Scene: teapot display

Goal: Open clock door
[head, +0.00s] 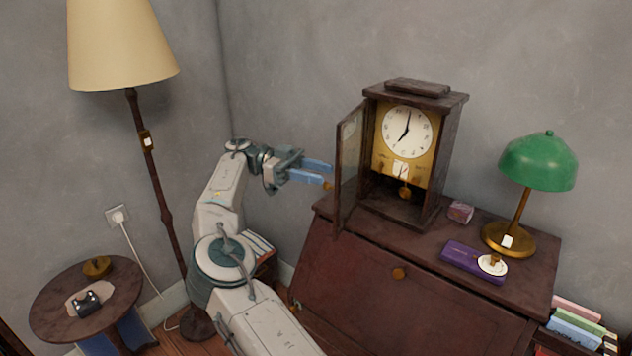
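The clock (443,140) is a dark wooden case with a white dial, a gold face plate and a pendulum, standing upright on the wooden desk. Its narrow door (347,169) is hinged on the left side and stands swung wide open toward the front left. My gripper (328,174) is just left of the open door, level with its middle, with its blue fingers pointing right. A gap shows between the two fingers, and nothing is seen between them. I cannot tell whether a fingertip touches the door.
The dark desk (365,278) has a slanted front with a round knob. On its top are a green lamp (538,162), a purple box (472,262) and a small pinkish block (460,212). A floor lamp (120,45) and a round side table (122,290) stand at left.

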